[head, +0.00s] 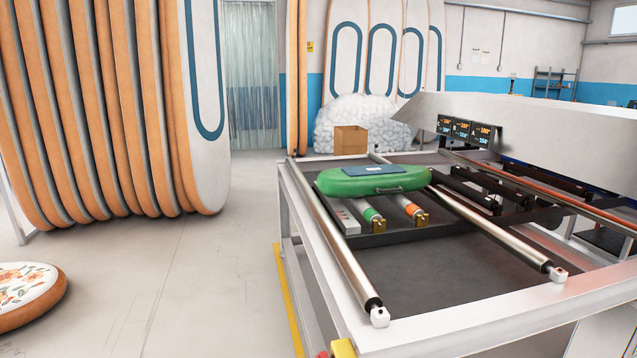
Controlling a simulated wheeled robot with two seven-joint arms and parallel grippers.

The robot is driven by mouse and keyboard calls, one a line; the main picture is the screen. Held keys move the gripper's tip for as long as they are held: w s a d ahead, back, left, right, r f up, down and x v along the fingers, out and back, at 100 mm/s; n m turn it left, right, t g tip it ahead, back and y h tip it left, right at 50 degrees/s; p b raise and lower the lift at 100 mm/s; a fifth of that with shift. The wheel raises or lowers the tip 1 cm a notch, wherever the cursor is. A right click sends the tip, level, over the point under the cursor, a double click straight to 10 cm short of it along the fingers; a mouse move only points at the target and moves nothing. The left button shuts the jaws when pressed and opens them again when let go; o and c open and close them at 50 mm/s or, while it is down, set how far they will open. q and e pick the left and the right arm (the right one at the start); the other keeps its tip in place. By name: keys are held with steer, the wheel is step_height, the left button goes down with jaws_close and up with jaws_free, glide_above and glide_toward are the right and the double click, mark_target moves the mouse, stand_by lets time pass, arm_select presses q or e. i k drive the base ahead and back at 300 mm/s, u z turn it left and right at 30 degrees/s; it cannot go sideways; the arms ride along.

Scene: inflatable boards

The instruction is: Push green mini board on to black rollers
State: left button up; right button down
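The green mini board (345,183) lies flat across the far left part of a metal roller frame, with a blue rectangle (376,170) on top and a small handle on its near side. Black rollers (467,190) sit to its right inside the frame, below the pale machine housing. The board's right end is close to the left end of these rollers; I cannot tell whether they touch. Neither of my grippers shows in the head view.
Long silver rollers (335,242) run along the frame (450,315). A cardboard box (350,140) stands behind it. Tall boards (110,110) stand at the left, and a floral round-ended board (28,293) is at lower left. The floor (185,270) between is clear.

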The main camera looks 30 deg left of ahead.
mark_target(332, 183)
steer(key=u, duration=1.75)
steer(key=i, duration=3.05)
steer(key=u, duration=2.8)
steer(key=k, duration=0.55)
steer(key=z, duration=3)
